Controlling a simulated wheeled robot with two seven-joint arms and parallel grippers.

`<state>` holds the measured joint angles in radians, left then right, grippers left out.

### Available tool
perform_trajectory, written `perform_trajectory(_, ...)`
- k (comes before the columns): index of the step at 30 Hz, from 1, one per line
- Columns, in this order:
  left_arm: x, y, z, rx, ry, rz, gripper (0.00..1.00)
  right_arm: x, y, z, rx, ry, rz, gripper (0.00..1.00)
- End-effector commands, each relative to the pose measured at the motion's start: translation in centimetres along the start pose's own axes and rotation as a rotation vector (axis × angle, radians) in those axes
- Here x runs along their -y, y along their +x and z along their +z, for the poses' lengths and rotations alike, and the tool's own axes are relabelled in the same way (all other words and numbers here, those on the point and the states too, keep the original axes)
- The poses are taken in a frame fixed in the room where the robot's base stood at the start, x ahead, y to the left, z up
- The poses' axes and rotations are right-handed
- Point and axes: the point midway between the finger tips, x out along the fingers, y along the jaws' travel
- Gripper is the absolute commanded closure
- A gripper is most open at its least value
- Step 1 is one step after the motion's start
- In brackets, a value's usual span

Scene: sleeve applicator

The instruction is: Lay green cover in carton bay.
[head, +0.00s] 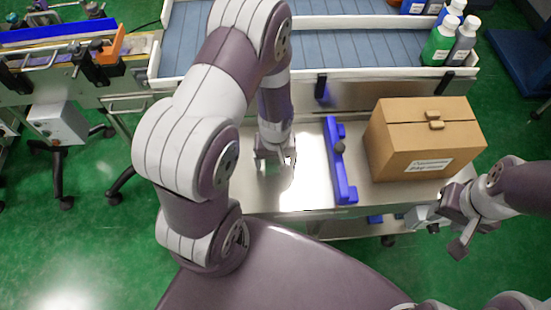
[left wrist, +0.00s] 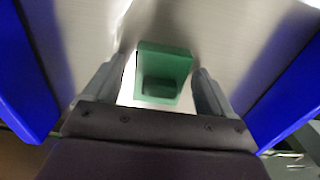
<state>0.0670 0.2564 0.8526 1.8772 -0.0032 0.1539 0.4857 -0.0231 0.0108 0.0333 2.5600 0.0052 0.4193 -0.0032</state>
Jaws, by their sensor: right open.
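A green cover (left wrist: 174,58) with a darker raised grip shows in the left wrist view, over the bright steel surface between my fingers. My left gripper (left wrist: 160,70) has its fingers apart on either side of it, with a visible gap at the left finger; whether the right finger touches it I cannot tell. In the head view my left gripper (head: 274,160) points down at the steel table, and the cover is hidden there. My right gripper (head: 448,227) is open and empty, in front of the cardboard carton (head: 405,148). I cannot make out the carton bay.
A blue bar fixture (head: 342,175) stands on the steel table (head: 310,185) between my left gripper and the carton. Blue walls (left wrist: 290,95) flank both sides in the left wrist view. A conveyor (head: 350,42) runs behind, with several bottles (head: 440,42) at its right end.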

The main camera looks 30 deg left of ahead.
Motion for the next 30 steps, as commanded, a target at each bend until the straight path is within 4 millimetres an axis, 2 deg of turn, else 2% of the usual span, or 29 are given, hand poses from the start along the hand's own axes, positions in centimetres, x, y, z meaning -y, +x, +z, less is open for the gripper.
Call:
perform_trajectory(5, 0.0, -1.2, -0.1, -0.002, 0.000, 0.001, 0.16, 0.0, -0.4, -0.1, 0.000, 0.000, 0.000, 0.57)
perform_trajectory(15, 0.0, -9.8, -0.1, -0.003, 0.000, 0.002, 0.16, 0.0, -1.9, -0.2, 0.000, 0.000, 0.000, 0.57)
perform_trajectory(20, 0.0, -12.0, 0.0, -0.003, 0.004, 0.001, 0.16, 0.0, -2.2, -0.3, 0.000, 0.000, 0.000, 0.57)
perform_trajectory(23, -0.3, -14.2, 0.6, -0.023, 0.107, 0.012, 0.16, 0.0, -2.2, -0.3, 0.000, 0.000, 0.000, 0.57)
perform_trajectory(27, -0.3, -17.8, 2.9, -0.077, 0.393, 0.030, 0.16, 0.0, -2.2, -0.2, 0.000, 0.000, 0.000, 0.57)
perform_trajectory(30, -0.2, -19.0, 4.2, -0.104, 0.529, 0.035, 0.16, 0.0, -2.1, -0.2, 0.000, 0.000, 0.000, 0.57)
